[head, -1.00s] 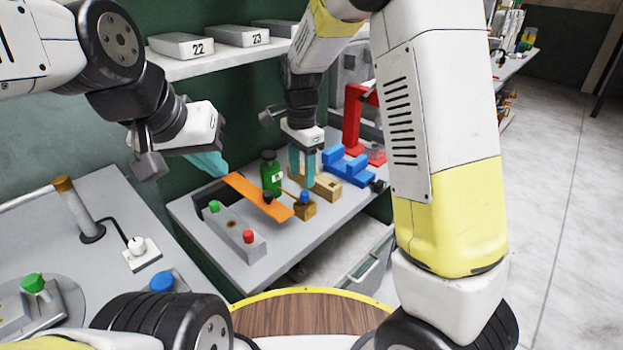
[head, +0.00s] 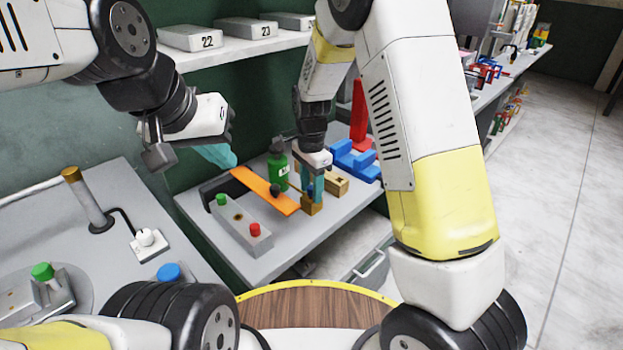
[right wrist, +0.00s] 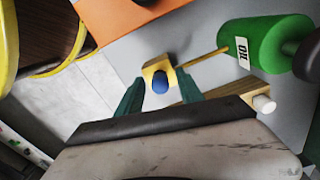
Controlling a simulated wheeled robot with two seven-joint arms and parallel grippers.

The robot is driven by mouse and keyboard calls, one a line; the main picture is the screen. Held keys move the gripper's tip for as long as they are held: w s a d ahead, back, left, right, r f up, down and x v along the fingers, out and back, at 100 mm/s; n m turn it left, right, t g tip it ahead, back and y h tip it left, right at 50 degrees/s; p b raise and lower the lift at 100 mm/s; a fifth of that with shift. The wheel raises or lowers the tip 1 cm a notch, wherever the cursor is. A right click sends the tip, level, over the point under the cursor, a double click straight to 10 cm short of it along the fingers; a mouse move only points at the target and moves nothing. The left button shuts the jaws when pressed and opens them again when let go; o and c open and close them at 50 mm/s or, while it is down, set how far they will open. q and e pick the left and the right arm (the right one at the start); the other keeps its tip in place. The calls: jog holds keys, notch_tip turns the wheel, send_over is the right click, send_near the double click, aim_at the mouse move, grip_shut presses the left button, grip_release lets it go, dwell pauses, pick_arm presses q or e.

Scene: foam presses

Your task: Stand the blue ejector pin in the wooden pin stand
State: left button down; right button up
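The blue knob (right wrist: 160,83), which looks like the head of the blue ejector pin, sits on a small yellow-brown block (right wrist: 157,66) on the bench. The block also shows in the head view (head: 312,208). My right gripper (right wrist: 160,92) is open, its teal fingers on either side of the knob, with a gap visible. A light wooden block (head: 336,183), probably the pin stand, lies just behind; in the wrist view (right wrist: 232,93) it is partly hidden by a finger. My left gripper (head: 218,155) hangs above the bench's left part; its finger gap is not visible.
A green bottle (head: 278,168) stands near the right gripper, a thin brass rod (right wrist: 205,57) between it and the small block. An orange strip (head: 264,190), a grey box with coloured buttons (head: 240,222) and blue blocks (head: 355,162) are close by. A shelf (head: 240,49) runs above.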

grip_shut()
jog(key=shift+r, duration=0.15)
